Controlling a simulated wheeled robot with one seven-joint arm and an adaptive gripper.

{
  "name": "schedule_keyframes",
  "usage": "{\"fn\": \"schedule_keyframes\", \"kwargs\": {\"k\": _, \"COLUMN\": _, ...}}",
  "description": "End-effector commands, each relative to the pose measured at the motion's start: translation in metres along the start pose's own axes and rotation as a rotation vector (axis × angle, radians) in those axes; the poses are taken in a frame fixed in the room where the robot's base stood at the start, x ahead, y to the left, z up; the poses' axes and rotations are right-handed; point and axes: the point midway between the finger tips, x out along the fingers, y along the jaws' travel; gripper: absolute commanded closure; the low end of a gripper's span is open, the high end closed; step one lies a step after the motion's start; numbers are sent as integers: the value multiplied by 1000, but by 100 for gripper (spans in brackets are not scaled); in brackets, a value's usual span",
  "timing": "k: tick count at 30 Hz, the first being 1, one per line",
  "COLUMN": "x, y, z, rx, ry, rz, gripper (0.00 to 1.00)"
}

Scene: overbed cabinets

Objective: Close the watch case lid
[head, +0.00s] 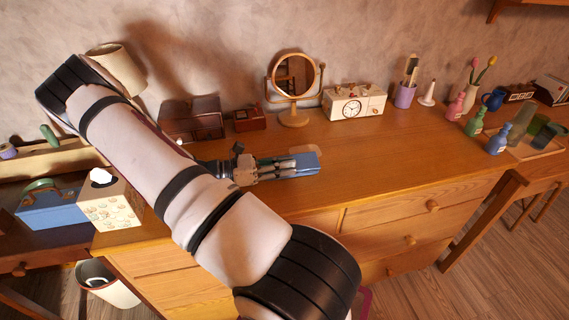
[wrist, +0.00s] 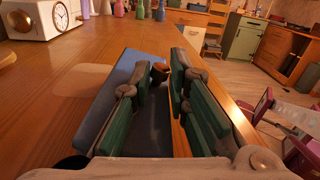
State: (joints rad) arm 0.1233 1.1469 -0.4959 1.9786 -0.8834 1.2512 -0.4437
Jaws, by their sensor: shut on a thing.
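A flat blue case (head: 310,164), seemingly the watch case, lies on the wooden desk at the tip of my gripper (head: 300,165). In the wrist view the blue case (wrist: 104,100) lies under and left of the fingers of my gripper (wrist: 163,72). A small brown knob-like part (wrist: 160,70) shows between the fingertips. My fingers are closed in on part of the case, but their exact contact is hidden. The fingers cover much of the case, so I cannot tell how far its lid is open.
A round mirror (head: 294,78), a white clock radio (head: 354,102) and dark red boxes (head: 191,118) stand along the back. Bottles (head: 474,123) stand to the right. A tissue box (head: 112,207) is at the left. The desk right of my gripper is clear.

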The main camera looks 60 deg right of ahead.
Motion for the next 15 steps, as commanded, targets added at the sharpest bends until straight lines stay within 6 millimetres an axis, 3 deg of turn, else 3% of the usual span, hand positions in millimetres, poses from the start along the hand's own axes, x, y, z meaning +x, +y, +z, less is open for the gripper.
{"fn": "schedule_keyframes", "kwargs": {"k": 9, "x": 0, "y": 0, "z": 0, "rx": 1, "ry": -1, "rz": -1, "gripper": 100}}
{"fn": "schedule_keyframes", "kwargs": {"k": 10, "x": 0, "y": 0, "z": 0, "rx": 0, "ry": -1, "rz": -1, "gripper": 80}}
{"fn": "schedule_keyframes", "kwargs": {"k": 12, "x": 0, "y": 0, "z": 0, "rx": 0, "ry": -1, "rz": -1, "gripper": 65}}
{"fn": "schedule_keyframes", "kwargs": {"k": 15, "x": 0, "y": 0, "z": 0, "rx": 0, "ry": -1, "rz": -1, "gripper": 65}}
